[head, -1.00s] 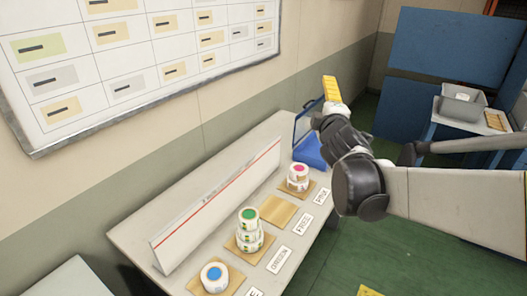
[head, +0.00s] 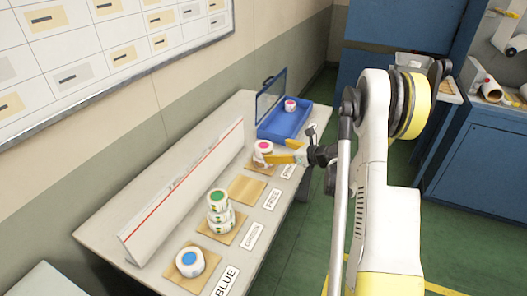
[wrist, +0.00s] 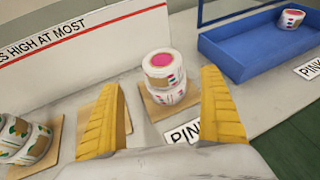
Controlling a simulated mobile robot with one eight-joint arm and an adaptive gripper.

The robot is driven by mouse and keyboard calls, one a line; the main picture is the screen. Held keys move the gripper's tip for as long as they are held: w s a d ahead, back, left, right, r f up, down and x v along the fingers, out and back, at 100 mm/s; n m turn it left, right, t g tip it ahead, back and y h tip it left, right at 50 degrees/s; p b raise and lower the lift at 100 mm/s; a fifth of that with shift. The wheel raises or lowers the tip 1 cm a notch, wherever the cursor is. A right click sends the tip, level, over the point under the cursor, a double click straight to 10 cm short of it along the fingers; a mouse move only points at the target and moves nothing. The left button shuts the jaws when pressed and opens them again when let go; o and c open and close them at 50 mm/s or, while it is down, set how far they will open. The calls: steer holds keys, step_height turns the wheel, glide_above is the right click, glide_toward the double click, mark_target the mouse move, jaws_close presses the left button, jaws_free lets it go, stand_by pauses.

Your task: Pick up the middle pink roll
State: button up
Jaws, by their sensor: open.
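A stack of white rolls with a pink top stands on a tan pad in the head view. Its upper pink roll (head: 263,147) (wrist: 161,67) sits on a lower pink roll (wrist: 170,92); I can make out two rolls there. Another pink roll (head: 290,105) (wrist: 291,19) lies in the blue tray (head: 283,131) (wrist: 245,52). My gripper (head: 270,155) (wrist: 162,82) is open and empty. In the wrist view its yellow fingers frame the stack, left and right, with gaps to both. In the head view the fingers partly cover the stack.
An empty tan pad (head: 247,190) lies beside the stack. Green rolls (head: 220,210) and a blue roll (head: 190,261) stand nearer on the table. A long white board (head: 185,190) with a red line runs behind the pads. Name cards line the front edge.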

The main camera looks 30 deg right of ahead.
mark_target(269, 148)
steer(key=b+x, duration=0.1)
steer(key=x, duration=0.2)
steer(key=b+x, duration=0.1)
steer(key=x, duration=0.1)
steer(key=b+x, duration=0.1)
steer(key=x, duration=0.2)
steer(key=shift+w+d, duration=0.15)
steer(key=shift+w, duration=0.25)
steer(key=shift+r, duration=0.15)
steer(key=c, duration=1.4)
